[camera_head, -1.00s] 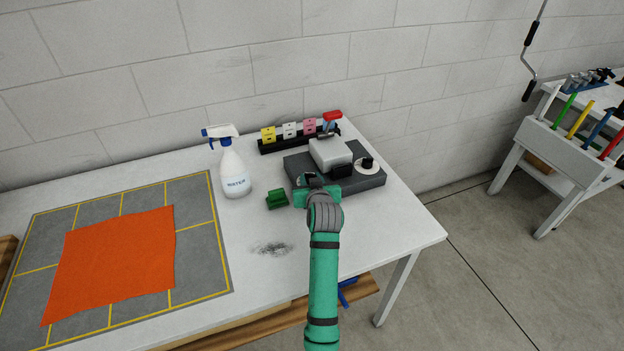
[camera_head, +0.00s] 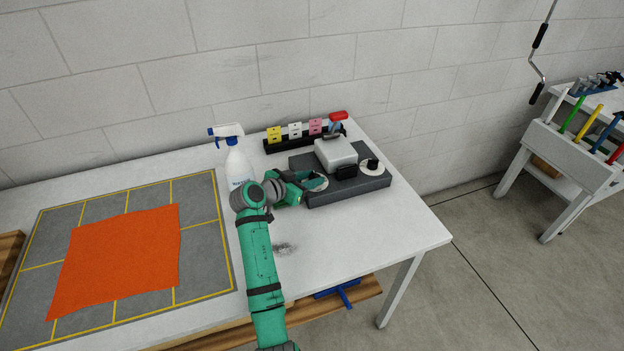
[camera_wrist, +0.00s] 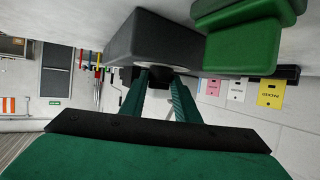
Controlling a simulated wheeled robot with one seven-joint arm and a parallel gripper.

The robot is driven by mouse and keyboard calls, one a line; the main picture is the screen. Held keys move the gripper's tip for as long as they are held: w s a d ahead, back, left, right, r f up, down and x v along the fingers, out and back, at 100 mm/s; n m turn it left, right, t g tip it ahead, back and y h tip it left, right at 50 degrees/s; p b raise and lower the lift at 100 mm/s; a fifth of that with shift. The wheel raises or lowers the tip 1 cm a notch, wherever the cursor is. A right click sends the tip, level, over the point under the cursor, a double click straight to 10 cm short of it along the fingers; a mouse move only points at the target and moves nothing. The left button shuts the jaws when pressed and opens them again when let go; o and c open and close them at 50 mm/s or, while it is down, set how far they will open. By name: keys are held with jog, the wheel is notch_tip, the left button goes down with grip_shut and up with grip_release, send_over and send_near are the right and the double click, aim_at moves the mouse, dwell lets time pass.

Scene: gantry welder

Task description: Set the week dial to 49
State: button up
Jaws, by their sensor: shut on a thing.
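The dark grey stamping device (camera_head: 345,190) stands on the table, with a light grey block and a red-topped handle (camera_head: 338,117) on it. It has two white dial discs. The left dial (camera_head: 319,184) is partly covered by my gripper (camera_head: 306,180). The right dial (camera_head: 371,168) has a black knob and stands free. My gripper reaches in from the left and is shut on the left dial's dark knob. In the wrist view the fingers (camera_wrist: 161,84) close around that knob, in front of the white disc (camera_wrist: 185,57). I cannot read the dial's numbers or tell which dial is the week one.
A white spray bottle (camera_head: 239,166) stands behind my arm. A black rack (camera_head: 279,145) with yellow, white and pink cards is at the back. A green block (camera_wrist: 243,45) is close to the gripper in the wrist view. An orange cloth (camera_head: 120,260) lies on the grey mat.

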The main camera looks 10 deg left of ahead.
jog(key=shift+w+a+m+g+h, duration=0.1)
jog(key=shift+a+m+g+h, duration=0.05)
jog(key=shift+m+g+h, duration=0.8)
jog(key=shift+f+m, duration=0.1)
jog(key=shift+m, duration=0.15)
jog(key=o, duration=1)
jog(key=shift+o, duration=0.2)
jog(key=v, duration=1)
jog(key=shift+s+a, duration=0.3)
jog(key=shift+a, duration=0.05)
